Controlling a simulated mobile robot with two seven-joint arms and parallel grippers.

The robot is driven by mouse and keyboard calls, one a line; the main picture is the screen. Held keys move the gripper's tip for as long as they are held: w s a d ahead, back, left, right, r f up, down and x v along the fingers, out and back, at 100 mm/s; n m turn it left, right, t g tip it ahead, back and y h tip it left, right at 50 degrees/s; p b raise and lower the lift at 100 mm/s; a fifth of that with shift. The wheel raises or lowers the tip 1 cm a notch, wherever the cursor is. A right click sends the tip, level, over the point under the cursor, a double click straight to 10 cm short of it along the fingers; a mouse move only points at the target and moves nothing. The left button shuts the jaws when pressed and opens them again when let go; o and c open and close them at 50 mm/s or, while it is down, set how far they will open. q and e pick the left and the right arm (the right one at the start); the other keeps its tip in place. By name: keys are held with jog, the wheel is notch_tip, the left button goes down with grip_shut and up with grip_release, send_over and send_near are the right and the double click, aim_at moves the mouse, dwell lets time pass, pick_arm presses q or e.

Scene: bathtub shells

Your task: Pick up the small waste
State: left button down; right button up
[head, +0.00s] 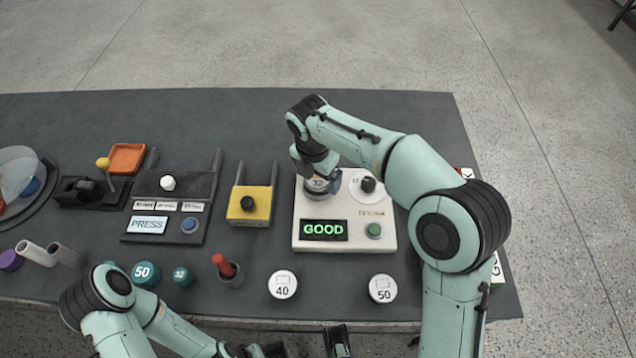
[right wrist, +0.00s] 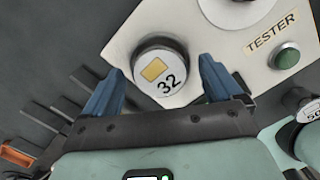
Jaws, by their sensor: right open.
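A round grey piece with a white top marked 32 and a yellow square (right wrist: 157,72) sits on the white tester (head: 312,240); I take it as the small waste. In the head view it (head: 317,190) is partly hidden under my right gripper (head: 325,180). In the right wrist view the blue fingers of that gripper (right wrist: 161,66) are apart, one on each side of the piece; contact cannot be told. The tester display reads GOOD. My left gripper (head: 262,350) is at the bottom edge, partly cut off, its jaws unclear.
White-topped pieces marked 40 (head: 282,284) and 50 (head: 382,288) stand in front of the tester. A red-topped stamp (head: 227,270), a yellow block (head: 249,206) and a PRESS device (head: 150,224) are to the left. Teal pieces (head: 146,272) lie near the front edge.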

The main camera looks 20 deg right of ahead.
jog(key=c, duration=1.3)
jog(key=shift+o, duration=0.2)
jog(key=shift+r, duration=0.1)
notch_tip(320, 180, up, 10)
jog(key=p, duration=0.3)
notch_tip(320, 180, up, 10)
jog(key=p, duration=0.3)
send_over(317, 178)
jog(key=shift+s, duration=0.1)
